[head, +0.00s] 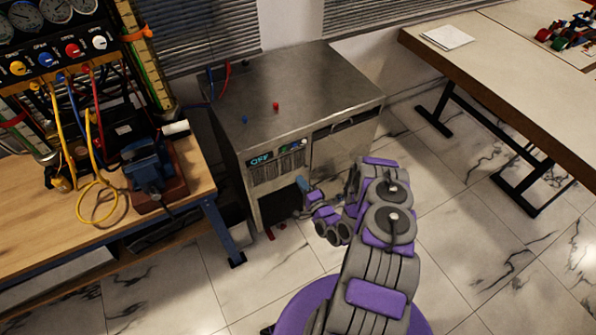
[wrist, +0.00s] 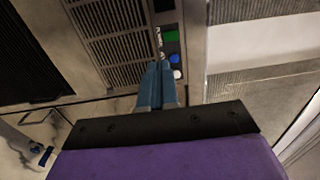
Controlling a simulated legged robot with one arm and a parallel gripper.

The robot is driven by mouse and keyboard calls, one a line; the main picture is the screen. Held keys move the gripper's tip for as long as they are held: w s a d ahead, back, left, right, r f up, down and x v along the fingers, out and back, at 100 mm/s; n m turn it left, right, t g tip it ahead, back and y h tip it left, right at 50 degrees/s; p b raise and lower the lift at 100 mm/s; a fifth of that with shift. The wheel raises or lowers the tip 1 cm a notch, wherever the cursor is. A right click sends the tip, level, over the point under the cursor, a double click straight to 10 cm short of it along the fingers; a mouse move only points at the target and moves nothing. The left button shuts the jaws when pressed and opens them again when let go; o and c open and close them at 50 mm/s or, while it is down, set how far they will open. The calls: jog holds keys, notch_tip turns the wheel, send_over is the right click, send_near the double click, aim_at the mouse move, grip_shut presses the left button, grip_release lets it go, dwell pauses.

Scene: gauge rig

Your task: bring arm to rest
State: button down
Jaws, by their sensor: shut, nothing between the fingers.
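My gripper (head: 302,184) has blue fingers and sits at the end of my purple and grey arm, in front of the metal cabinet in the head view. In the wrist view my gripper (wrist: 158,70) shows its two blue fingers together with nothing between them. The fingers point toward the cabinet's front, with a green and a blue button close above and right of the tips. My arm is folded, with its elbow part over the tiled floor to the right of the gripper.
The metal cabinet (head: 290,92) has a display reading OFF (head: 261,160). A wooden workbench (head: 195,172) with a blue vise (head: 150,172) and gauge panel stands left. A long table (head: 500,70) stands right. Tiled floor is free between the cabinet and that table.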

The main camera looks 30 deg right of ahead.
jog(key=w+d+r+n+g, duration=0.5)
jog(key=r+n+g, duration=0.2)
jog(key=n, duration=0.1)
jog(key=s+a+r+n+g+h, duration=0.1)
jog(key=s+r+n+g, duration=0.15)
jog(key=r, duration=0.55)
jog(key=s+r+n+g+h, duration=0.1)
jog(key=s+r+g+h, duration=0.15)
jog(key=r, duration=0.55)
jog(key=s+a+r+n+g+y, duration=0.1)
jog(key=s+a+r, duration=0.5)
jog(key=s, duration=0.7)
jog(key=s+a+r+n+g+y, duration=0.1)
jog(key=s+a+r+n+g, duration=0.2)
jog(key=s, duration=1)
jog(key=s+a+r+n+g+y, duration=0.1)
jog(key=s+a+r+g, duration=0.3)
jog(key=s+a+r, duration=0.5)
jog(key=s+a+n, duration=0.1)
jog(key=s+a, duration=0.1)
jog(key=s, duration=0.2)
jog(key=shift+s+a+r, duration=0.2)
jog(key=shift+a+r, duration=0.05)
jog(key=shift+r, duration=0.1)
